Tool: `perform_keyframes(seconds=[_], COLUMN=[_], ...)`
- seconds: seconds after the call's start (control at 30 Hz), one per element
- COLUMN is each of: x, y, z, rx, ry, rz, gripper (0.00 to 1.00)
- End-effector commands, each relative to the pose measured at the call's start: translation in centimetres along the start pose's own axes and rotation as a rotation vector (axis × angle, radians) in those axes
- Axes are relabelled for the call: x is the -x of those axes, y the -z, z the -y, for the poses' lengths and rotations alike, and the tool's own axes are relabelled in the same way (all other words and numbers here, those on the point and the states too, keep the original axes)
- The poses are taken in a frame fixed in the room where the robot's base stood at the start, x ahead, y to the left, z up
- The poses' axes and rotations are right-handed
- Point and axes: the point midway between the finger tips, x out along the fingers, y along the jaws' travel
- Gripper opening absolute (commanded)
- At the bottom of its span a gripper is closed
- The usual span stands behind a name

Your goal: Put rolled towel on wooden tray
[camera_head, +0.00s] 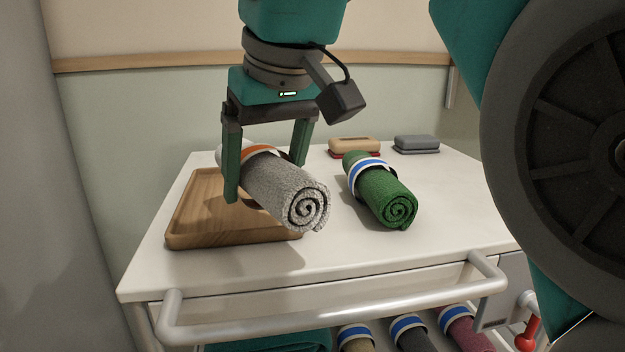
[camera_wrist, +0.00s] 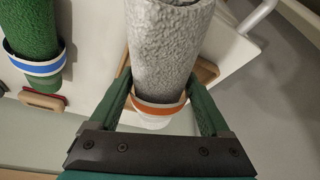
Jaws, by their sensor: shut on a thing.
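A grey rolled towel (camera_head: 285,190) with an orange and white band is held between the fingers of my gripper (camera_head: 265,178). The wooden tray (camera_head: 195,212) lies on the white cabinet top at the left. The towel is over the tray's right side, and its spiral end reaches past the tray's right edge. I cannot tell whether its underside touches the tray. In the wrist view, my gripper (camera_wrist: 160,105) is shut on the grey towel (camera_wrist: 168,45) around its band, and a bit of the tray (camera_wrist: 208,72) shows behind it.
A green rolled towel (camera_head: 383,195) with a blue and white band lies right of the tray. A tan block (camera_head: 354,146) and a grey block (camera_head: 416,143) lie at the back. A rail (camera_head: 330,328) runs along the front. More rolled towels (camera_head: 410,332) are below.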

Motion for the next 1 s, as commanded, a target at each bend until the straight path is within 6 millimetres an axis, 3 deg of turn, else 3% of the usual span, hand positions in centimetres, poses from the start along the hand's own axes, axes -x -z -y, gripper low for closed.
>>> perform_keyframes(seconds=[0.3, 0.6, 0.87, 1.0], x=[-2.8, -5.0, -5.7, -7.2], y=[5.7, 9.7, 10.1, 9.4], z=[-0.5, -0.8, -0.9, -0.9], rx=[0.002, 0.001, 0.001, 0.001], ry=[0.0, 0.001, 0.0, 0.0], rz=[-0.001, -0.002, -0.003, 0.003], gripper=[0.12, 0.12, 0.12, 0.12])
